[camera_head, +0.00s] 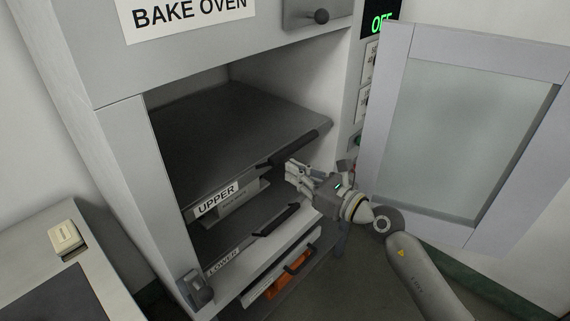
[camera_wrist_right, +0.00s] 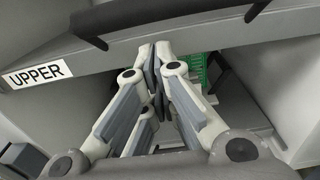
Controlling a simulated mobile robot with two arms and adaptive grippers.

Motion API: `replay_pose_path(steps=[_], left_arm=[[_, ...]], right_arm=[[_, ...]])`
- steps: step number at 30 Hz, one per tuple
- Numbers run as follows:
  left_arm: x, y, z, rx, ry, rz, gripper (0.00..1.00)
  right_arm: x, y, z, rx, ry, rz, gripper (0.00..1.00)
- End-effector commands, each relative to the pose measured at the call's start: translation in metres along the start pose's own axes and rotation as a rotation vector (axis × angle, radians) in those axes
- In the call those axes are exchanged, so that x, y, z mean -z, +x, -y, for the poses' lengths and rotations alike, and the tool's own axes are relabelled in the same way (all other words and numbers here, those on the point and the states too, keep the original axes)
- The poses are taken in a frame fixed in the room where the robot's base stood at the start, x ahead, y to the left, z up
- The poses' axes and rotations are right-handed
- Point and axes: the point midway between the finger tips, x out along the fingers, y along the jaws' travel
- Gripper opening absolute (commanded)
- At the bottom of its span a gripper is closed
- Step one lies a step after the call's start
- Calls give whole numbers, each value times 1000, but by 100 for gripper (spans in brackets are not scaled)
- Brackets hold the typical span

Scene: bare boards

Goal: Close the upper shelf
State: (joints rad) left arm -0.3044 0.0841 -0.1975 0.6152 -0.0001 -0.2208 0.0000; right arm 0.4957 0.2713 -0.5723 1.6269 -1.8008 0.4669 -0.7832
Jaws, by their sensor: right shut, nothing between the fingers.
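The upper shelf (camera_head: 235,125) is a dark flat plate in the bake oven, with an "UPPER" label (camera_head: 216,201) on its front edge and a black handle (camera_head: 290,148). It seems to sit mostly inside the oven. My right gripper (camera_head: 290,170) is shut and empty, just in front of and below the right part of that edge. In the right wrist view its fingertips (camera_wrist_right: 156,58) meet near the shelf's front edge (camera_wrist_right: 190,40), with the shelf's handle (camera_wrist_right: 88,28) above left. I cannot tell whether they touch. My left gripper is not in view.
The lower shelf's label (camera_head: 223,262) and black handle (camera_head: 278,220) are below. An orange item (camera_head: 291,265) lies beneath. The glass oven door (camera_head: 455,140) stands open at right, near my right arm. A side counter (camera_head: 70,265) is at lower left.

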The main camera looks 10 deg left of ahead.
Motion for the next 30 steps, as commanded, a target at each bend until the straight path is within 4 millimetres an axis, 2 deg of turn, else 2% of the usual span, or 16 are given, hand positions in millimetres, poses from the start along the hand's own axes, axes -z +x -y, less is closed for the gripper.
replay_pose_path(steps=[3,6,21,30], left_arm=[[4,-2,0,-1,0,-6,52],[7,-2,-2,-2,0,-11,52],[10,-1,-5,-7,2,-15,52],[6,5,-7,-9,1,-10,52]], right_arm=[[-1,19,-1,-1,2,1,0],[0,28,0,0,1,1,0],[0,36,0,0,1,0,0],[0,71,0,-1,0,0,0]])
